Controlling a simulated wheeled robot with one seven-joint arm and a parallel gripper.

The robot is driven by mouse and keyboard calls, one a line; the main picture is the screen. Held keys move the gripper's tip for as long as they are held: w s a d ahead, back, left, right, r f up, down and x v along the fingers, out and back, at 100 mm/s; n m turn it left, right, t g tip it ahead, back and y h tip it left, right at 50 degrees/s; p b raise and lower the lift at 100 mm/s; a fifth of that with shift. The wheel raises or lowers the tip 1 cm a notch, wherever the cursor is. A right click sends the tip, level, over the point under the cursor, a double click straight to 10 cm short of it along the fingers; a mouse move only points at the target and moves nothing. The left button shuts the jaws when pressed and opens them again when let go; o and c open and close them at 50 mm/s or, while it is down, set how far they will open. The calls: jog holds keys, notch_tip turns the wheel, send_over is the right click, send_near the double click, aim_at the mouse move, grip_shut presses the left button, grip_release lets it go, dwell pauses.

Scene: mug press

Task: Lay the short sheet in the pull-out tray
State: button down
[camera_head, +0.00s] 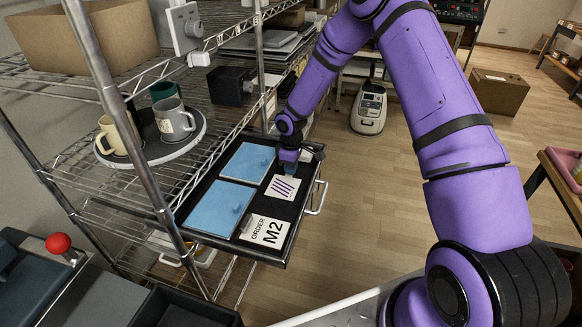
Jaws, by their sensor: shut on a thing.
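The pull-out tray (297,228) is a black drawer drawn out of the wire rack, with a metal handle on its right side. A small white sheet with purple strokes (283,188) lies in or just over its right part; I cannot tell if it touches the tray floor. My gripper (290,168) is at that sheet's far edge, shut on it, with the fingertips small and partly hidden.
A round grey tray (157,151) with several mugs stands on the rack shelf at left. A rack post (135,140) rises left of the drawer. A red knob (58,243) is at lower left. Open wooden floor (370,205) lies right of the drawer.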

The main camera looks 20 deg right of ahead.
jog(key=c, duration=1.2)
grip_release()
jog(key=shift+f, duration=0.1)
jog(key=s+d+r+m+t+h, duration=0.1)
jog(key=s+r, duration=0.2)
jog(key=r, duration=1.1)
jog(key=s+d+r+m, duration=0.2)
jog(key=s+r, duration=0.2)
jog(key=r, duration=0.9)
jog(key=s+d+r+m+t, duration=0.1)
jog(key=s+r+m, duration=0.2)
jog(key=s+r, duration=0.6)
jog(key=s+d+r+m+t, duration=0.1)
jog(key=s+r+m+t, duration=0.1)
jog(key=s+r, duration=0.7)
jog(key=s+m, duration=0.1)
jog(key=s, duration=0.3)
jog(key=s+m, duration=0.1)
jog(key=s, duration=0.4)
jog(key=s+d+f+t+y, duration=0.1)
jog(key=s, duration=0.3)
jog(key=shift+s+f+m, duration=0.1)
jog(key=shift+s+m, duration=0.3)
